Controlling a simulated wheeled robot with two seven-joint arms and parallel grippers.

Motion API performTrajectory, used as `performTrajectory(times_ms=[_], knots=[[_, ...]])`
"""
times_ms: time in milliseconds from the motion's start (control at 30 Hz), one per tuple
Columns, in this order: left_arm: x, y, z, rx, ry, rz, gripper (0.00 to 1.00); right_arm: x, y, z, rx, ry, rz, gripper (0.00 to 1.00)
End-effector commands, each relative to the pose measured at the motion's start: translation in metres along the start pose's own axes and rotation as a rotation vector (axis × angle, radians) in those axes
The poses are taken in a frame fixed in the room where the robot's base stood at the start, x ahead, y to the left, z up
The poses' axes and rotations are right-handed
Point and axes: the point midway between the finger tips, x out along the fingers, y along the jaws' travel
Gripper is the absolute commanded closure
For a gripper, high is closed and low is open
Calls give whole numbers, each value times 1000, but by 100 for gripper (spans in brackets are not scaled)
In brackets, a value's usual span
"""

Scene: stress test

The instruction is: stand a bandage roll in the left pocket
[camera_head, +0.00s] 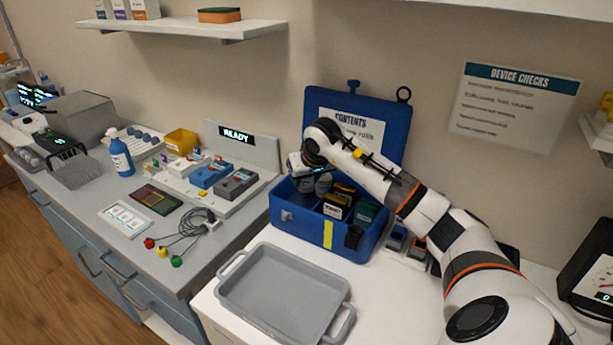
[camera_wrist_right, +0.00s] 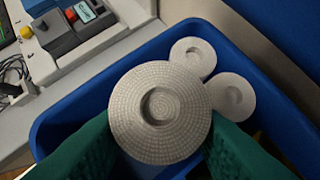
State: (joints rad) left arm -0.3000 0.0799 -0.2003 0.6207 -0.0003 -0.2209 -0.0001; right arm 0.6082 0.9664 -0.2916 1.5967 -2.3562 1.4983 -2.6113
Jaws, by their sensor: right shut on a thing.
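The blue case (camera_head: 345,244) stands open on the white worktop, its lid (camera_head: 385,116) raised behind it. My right gripper (camera_head: 308,176) is over the case's left pocket, pointing down. In the right wrist view its green fingers (camera_wrist_right: 160,140) are shut on a white bandage roll (camera_wrist_right: 186,128), seen end-on with its axis roughly upright. Two more rolls, one at the back (camera_wrist_right: 193,57) and one to its right (camera_wrist_right: 232,97), stand lower in the same pocket. The held roll looks close to them; I cannot tell whether it touches the pocket floor. My left gripper is out of view.
An empty grey tray (camera_head: 284,297) lies in front of the case. A test board (camera_head: 222,184) with a READY sign (camera_head: 236,136) stands to the left. My right arm hides part of the lid.

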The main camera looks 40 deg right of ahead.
Motion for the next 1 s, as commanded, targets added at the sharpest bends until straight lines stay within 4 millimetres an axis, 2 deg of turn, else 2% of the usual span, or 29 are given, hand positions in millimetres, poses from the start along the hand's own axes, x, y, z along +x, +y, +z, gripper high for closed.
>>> performTrajectory(times_ms=[500,1000], knots=[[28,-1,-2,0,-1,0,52,35,0,-20,1,0,-1,83],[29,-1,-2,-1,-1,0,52,37,0,-21,1,0,0,83]])
